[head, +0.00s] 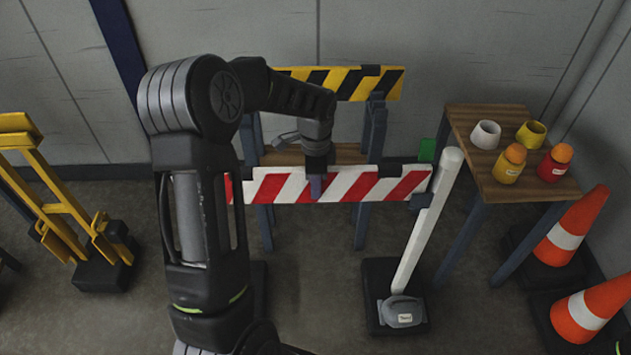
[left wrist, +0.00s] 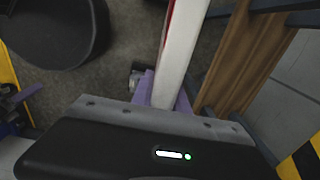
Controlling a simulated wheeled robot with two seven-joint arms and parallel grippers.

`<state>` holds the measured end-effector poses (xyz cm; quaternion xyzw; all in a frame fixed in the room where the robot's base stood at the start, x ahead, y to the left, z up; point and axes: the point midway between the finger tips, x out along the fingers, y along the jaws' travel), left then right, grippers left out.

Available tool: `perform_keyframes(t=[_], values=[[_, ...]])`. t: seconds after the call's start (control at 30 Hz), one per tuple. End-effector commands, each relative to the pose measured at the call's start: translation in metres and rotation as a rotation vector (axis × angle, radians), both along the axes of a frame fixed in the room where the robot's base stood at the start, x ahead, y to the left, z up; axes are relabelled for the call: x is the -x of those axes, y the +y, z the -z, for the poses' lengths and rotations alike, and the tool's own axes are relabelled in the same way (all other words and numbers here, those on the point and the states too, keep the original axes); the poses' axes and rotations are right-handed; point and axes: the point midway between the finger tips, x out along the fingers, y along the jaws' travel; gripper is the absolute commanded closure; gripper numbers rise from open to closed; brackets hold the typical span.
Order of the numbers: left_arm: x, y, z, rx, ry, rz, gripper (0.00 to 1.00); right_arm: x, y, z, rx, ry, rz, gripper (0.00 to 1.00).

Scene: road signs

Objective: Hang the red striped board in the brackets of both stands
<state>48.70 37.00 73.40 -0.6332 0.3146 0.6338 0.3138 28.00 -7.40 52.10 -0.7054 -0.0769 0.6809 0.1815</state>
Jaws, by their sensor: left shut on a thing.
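The red and white striped board (head: 345,185) is level in the head view, and its top edge shows in the left wrist view (left wrist: 184,48). My left gripper (head: 316,187) comes down on its middle from above. Its purple fingertips lie on both sides of the board in the left wrist view (left wrist: 164,92), shut on it. The right stand has a white post (head: 424,225) on a black base with a dark bracket (head: 421,201). The board's right end is by this bracket; I cannot tell if it is seated. My arm hides the left stand and most of the board's left end.
A yellow and black striped barrier (head: 345,84) stands behind, with a wooden plank (head: 345,155) below. A wooden table (head: 478,165) with pots and bottles is at right, beside orange cones (head: 572,240). A yellow frame (head: 62,205) stands at left.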

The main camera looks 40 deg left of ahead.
Motion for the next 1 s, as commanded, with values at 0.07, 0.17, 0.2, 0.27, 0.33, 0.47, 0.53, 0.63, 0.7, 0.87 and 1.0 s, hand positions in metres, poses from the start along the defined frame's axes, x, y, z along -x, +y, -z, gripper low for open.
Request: perform_keyframes(t=[0.07, 0.17, 0.2, 0.27, 0.33, 0.47, 0.53, 0.63, 0.7, 0.87, 1.0], values=[[-0.0007, 0.0002, 0.0041, 0.0, -0.002, 0.0, 1.0, 0.0, -0.0001, 0.0036, 0.0, 0.0, 0.0, 0.64], [-0.0009, 0.0002, 0.0063, -0.001, -0.003, 0.0, 1.0, 0.0, -0.0001, 0.0048, 0.0, 0.0, 0.0, 0.64], [-0.0009, 0.0002, 0.0068, -0.001, -0.003, 0.0, 1.0, 0.0, -0.0001, 0.0051, 0.0, 0.0, 0.0, 0.64], [-0.0009, 0.0002, 0.0071, -0.001, -0.003, 0.0, 1.0, 0.0, 0.0, 0.0052, 0.0, 0.0, 0.0, 0.64], [-0.0009, 0.0002, 0.0071, -0.001, -0.003, 0.0, 1.0, 0.0, -0.0001, 0.0051, 0.0, 0.0, 0.0, 0.64], [-0.0009, 0.0002, 0.0069, -0.001, -0.003, 0.0, 1.0, 0.0, -0.0001, 0.0048, 0.0, 0.0, 0.0, 0.64], [-0.0009, 0.0002, 0.0069, -0.001, -0.003, 0.0, 1.0, 0.0, -0.0001, 0.0048, 0.0, 0.0, 0.0, 0.64], [-0.0009, 0.0002, 0.0069, -0.001, -0.003, 0.0, 1.0, 0.0, -0.0001, 0.005, 0.0, 0.0, 0.0, 0.64], [-0.0009, 0.0002, 0.0073, -0.001, -0.003, 0.0, 1.0, 0.0, 0.0, 0.0052, 0.0, 0.0, 0.0, 0.64], [-0.0009, 0.0002, 0.0091, -0.001, -0.003, 0.0, 1.0, 0.0, -0.0001, 0.0062, 0.0, 0.0, 0.0, 0.64], [-0.001, 0.0001, 0.0106, -0.001, -0.003, 0.0, 0.79, 0.0001, -0.0001, 0.007, 0.0, 0.0, 0.0, 0.64]])
